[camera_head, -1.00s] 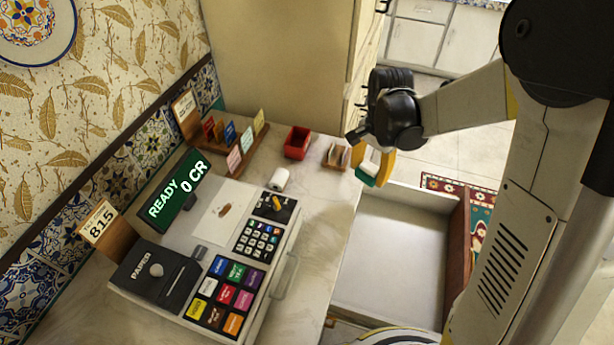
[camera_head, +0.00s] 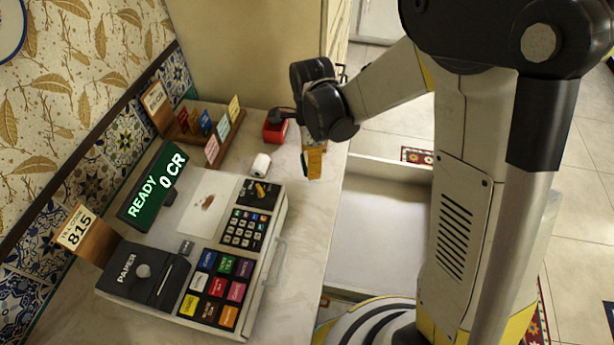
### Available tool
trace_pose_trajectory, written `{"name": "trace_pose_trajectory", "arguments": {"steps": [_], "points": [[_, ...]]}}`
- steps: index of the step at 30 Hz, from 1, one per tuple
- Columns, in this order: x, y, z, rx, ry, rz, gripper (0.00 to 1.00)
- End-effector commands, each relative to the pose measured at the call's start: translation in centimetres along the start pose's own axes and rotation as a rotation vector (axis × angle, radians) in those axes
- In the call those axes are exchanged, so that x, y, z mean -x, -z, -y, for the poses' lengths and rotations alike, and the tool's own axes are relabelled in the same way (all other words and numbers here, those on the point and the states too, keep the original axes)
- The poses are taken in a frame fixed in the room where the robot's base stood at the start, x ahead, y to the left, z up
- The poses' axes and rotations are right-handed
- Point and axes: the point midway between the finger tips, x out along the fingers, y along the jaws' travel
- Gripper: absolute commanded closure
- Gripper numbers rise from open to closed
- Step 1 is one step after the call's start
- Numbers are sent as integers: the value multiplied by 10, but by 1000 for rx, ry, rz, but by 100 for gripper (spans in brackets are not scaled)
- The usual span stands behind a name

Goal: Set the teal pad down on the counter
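My gripper (camera_head: 312,165) has yellow fingers that point down over the right part of the counter (camera_head: 305,225), near its edge by the open drawer. A thin dark-teal sliver of the teal pad (camera_head: 304,165) shows at the left side of the fingers. The rest of the pad is hidden behind the near finger. The gripper appears shut on the pad. Whether the pad touches the counter cannot be told from this view.
A red box (camera_head: 275,131) stands just left of my gripper, with a white roll (camera_head: 261,165) nearer. The cash register (camera_head: 215,255) fills the counter's left. A wooden card rack (camera_head: 190,135) stands behind. An open drawer (camera_head: 375,235) lies right of the counter.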

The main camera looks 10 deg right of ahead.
Motion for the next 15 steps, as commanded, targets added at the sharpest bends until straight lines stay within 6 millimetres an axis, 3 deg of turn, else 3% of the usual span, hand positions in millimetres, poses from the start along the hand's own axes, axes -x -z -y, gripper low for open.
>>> {"name": "trace_pose_trajectory", "arguments": {"steps": [4,12,15], "points": [[-7,-10,-3,1,0,0,71],[-43,-11,-3,0,0,0,71],[-48,-10,-3,0,0,0,71]]}}
